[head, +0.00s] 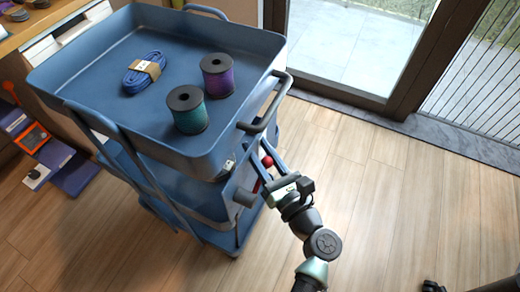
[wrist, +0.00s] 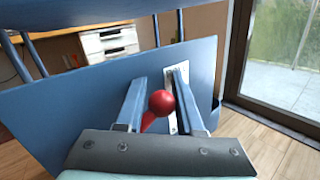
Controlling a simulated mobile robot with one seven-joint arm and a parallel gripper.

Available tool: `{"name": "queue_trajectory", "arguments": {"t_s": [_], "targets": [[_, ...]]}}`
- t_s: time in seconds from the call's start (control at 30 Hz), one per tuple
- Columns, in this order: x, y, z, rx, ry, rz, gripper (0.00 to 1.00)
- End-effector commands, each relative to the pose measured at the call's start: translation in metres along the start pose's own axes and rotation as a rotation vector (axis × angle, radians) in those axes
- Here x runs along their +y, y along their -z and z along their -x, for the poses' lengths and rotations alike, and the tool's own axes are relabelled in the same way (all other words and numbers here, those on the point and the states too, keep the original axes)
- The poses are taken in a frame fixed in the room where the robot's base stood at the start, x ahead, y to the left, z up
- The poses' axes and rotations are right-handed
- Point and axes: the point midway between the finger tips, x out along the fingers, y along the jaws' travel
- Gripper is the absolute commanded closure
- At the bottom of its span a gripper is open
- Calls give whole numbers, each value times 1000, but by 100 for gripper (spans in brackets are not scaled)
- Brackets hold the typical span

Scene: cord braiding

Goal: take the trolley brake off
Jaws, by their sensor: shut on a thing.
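The blue trolley (head: 85,75) stands at the left and centre of the head view. A red ball knob (head: 267,161) sits at its right end, below the top tray. In the wrist view the knob (wrist: 161,103) is on a short red lever (wrist: 148,123), in front of a white plate (wrist: 172,76) on the blue end panel (wrist: 205,62). My gripper (head: 260,152) reaches that end from the lower right. Its two fingers stand either side of the lever and are shut on it, though the contact itself is partly hidden by the knob.
The top tray holds a blue cord bundle (head: 144,72), a teal spool (head: 188,112) and a purple spool (head: 217,76). A handle (head: 268,104) juts out above my gripper. A glass door (head: 335,35) stands behind.

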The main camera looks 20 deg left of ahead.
Motion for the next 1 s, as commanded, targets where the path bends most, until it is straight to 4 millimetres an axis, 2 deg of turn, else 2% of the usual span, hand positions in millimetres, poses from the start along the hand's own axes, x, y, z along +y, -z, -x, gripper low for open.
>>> {"name": "queue_trajectory", "arguments": {"t_s": [0.03,0.43,0.47,0.57,0.87,1.0], "targets": [[0,4,3,-3,-1,21,100],[4,1,3,-25,-10,56,100],[4,1,3,-24,-10,56,58],[4,0,2,-26,-11,55,40],[4,-3,2,-32,-11,55,38],[3,-4,12,-32,-9,54,38]]}}
